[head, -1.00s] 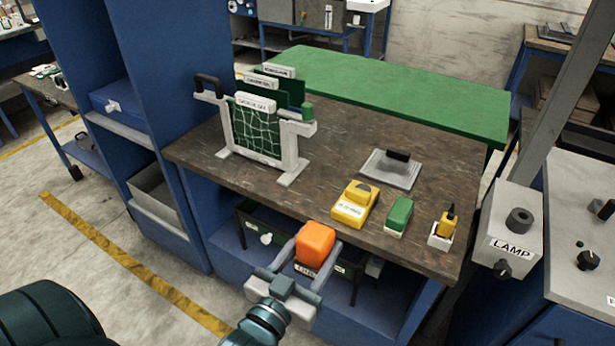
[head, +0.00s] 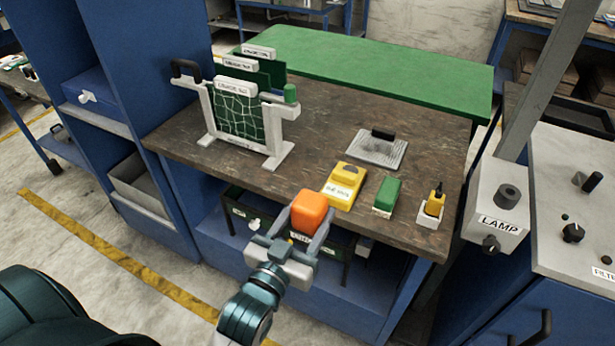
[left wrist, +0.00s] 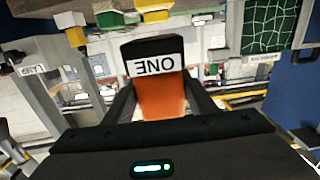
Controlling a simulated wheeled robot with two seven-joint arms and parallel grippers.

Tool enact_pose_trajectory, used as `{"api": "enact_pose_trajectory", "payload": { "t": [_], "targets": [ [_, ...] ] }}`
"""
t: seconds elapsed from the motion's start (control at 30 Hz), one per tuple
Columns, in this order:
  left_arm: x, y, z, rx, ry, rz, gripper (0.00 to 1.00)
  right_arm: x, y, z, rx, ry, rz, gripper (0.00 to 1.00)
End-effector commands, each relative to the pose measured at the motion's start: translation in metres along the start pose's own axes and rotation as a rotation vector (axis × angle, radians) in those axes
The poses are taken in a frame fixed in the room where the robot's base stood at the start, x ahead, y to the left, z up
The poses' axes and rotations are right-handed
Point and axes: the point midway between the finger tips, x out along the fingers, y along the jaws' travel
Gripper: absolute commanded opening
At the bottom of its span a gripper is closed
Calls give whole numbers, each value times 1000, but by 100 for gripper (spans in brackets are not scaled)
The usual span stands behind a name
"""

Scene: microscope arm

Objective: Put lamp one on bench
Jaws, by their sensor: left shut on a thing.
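Lamp one is an orange block (head: 309,208) with a white label. In the left wrist view its label reads "ONE", upside down, below a black end, and its orange body (left wrist: 163,98) sits between the fingers. My left gripper (head: 300,226) is shut on it and holds it at the front edge of the brown bench top (head: 325,140). Whether the lamp touches the bench cannot be told. My right gripper is not in view.
A yellow block (head: 344,183), a green block (head: 387,194) and a small yellow item in a white holder (head: 432,212) stand right of the lamp. A grey plate (head: 379,152) lies behind. A white rack (head: 243,122) stands left. A LAMP box (head: 500,205) is at right.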

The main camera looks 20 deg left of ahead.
Motion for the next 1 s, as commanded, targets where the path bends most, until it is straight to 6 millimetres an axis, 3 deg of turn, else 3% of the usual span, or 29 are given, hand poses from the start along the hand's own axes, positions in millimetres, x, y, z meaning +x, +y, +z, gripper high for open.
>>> {"api": "enact_pose_trajectory", "payload": {
  "t": [0.27,0.6,0.8,1.0],
  "targets": [
    [89,8,6,-3,6,28,18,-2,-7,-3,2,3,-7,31],
    [205,5,-12,5,3,28,18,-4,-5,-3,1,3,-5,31],
    [239,1,-24,7,2,21,18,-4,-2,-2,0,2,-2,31],
    [247,-1,-26,7,1,18,18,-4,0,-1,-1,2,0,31]
  ]
}}
